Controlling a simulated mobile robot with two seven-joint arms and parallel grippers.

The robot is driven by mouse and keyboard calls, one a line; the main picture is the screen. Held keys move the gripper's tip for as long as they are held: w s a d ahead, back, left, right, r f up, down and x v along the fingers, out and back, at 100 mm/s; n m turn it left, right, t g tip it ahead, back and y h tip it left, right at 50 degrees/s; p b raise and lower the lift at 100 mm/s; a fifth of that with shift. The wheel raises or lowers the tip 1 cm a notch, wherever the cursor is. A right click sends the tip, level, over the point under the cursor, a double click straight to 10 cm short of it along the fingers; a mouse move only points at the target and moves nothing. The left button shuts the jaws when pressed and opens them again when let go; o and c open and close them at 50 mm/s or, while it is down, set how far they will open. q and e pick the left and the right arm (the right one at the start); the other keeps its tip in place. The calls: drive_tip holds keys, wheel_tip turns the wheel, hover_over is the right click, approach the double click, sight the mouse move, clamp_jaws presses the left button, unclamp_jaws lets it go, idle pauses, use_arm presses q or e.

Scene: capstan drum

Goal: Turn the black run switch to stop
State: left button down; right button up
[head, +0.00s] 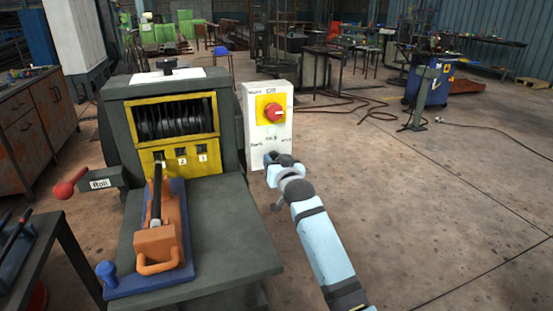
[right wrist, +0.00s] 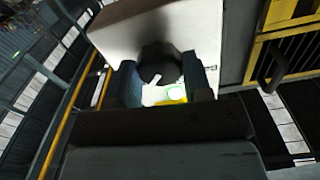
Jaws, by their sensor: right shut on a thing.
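The white switch box (head: 256,108) stands to the right of the capstan drum machine. The black run switch (right wrist: 160,62) is a round dark knob on the box face in the right wrist view, with a short white mark at its lower edge. My right gripper (head: 280,163) is at the lower part of the box in the head view and hides the switch there. Its fingers (right wrist: 167,85) are shut on the knob, one on each side. A lit green lamp (right wrist: 176,93) shows beside the knob. My left gripper is not in view.
Open floor (head: 430,200) lies to the right.

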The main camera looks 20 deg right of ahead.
drive_tip(key=shift+r+n+p, duration=0.35)
drive_tip(key=shift+n+p, duration=0.35)
drive_tip(key=shift+p, duration=0.3)
drive_tip(key=n+p, duration=0.3)
drive_tip(key=p, duration=0.1)
drive_tip(key=n+p, duration=0.2)
drive_tip(key=n, duration=0.1)
drive_tip(key=shift+f+n, duration=0.15)
drive_tip(key=shift+n, duration=0.15)
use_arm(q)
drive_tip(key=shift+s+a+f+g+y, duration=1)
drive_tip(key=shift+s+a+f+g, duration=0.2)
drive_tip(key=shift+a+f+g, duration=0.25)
use_arm(e)
drive_tip(key=shift+n, duration=0.5)
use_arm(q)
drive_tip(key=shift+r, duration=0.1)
use_arm(e)
drive_tip(key=o, duration=0.9)
drive_tip(key=shift+f, duration=0.15)
